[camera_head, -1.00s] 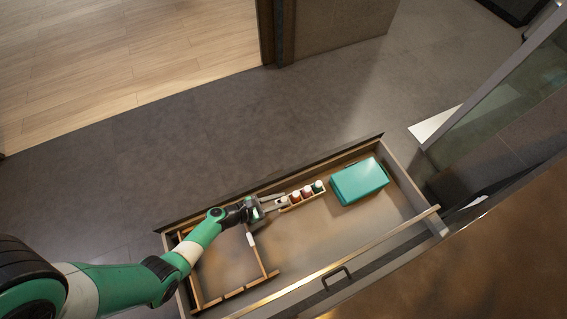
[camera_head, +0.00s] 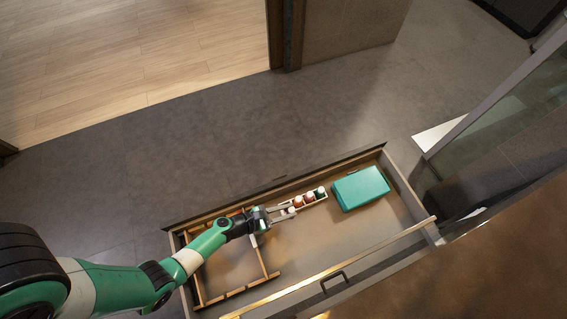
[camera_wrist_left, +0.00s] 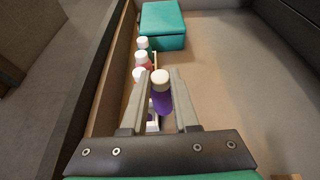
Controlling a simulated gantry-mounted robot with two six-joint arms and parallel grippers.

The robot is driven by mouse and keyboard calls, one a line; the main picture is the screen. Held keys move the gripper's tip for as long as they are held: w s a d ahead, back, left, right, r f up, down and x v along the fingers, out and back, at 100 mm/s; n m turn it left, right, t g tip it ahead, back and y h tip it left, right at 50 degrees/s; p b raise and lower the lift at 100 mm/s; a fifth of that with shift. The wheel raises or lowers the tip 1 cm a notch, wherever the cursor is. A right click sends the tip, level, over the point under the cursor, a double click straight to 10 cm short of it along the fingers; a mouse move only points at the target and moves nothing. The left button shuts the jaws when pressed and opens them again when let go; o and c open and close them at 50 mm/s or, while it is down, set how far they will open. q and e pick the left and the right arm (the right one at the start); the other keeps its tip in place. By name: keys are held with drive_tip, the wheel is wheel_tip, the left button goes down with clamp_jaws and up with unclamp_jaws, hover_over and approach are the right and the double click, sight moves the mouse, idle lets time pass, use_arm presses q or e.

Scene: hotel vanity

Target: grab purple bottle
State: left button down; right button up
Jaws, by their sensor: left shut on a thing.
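The purple bottle (camera_wrist_left: 162,98), with a white cap, is between the fingers of my left gripper (camera_wrist_left: 161,80) in the left wrist view. That gripper is shut on it. In the head view, my left gripper (camera_head: 289,211) is inside the open drawer, at the left end of a small pale rack (camera_head: 326,198). The bottle's white cap (camera_head: 291,210) shows small between the fingers there. The bottle's lower end is partly hidden, so I cannot tell whether it is clear of the rack. My right gripper is not in view.
Several white-capped bottles (camera_wrist_left: 141,62), red and green, stand in line ahead. A teal box (camera_head: 361,188) lies right of the rack. A wooden divider (camera_head: 262,262) is at the drawer's left. The drawer floor (camera_head: 330,235) in the middle is clear.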

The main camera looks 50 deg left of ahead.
use_arm(q)
drive_tip(key=s+d+b, duration=0.4)
drive_tip(key=d, duration=1)
drive_tip(key=shift+b, duration=0.3)
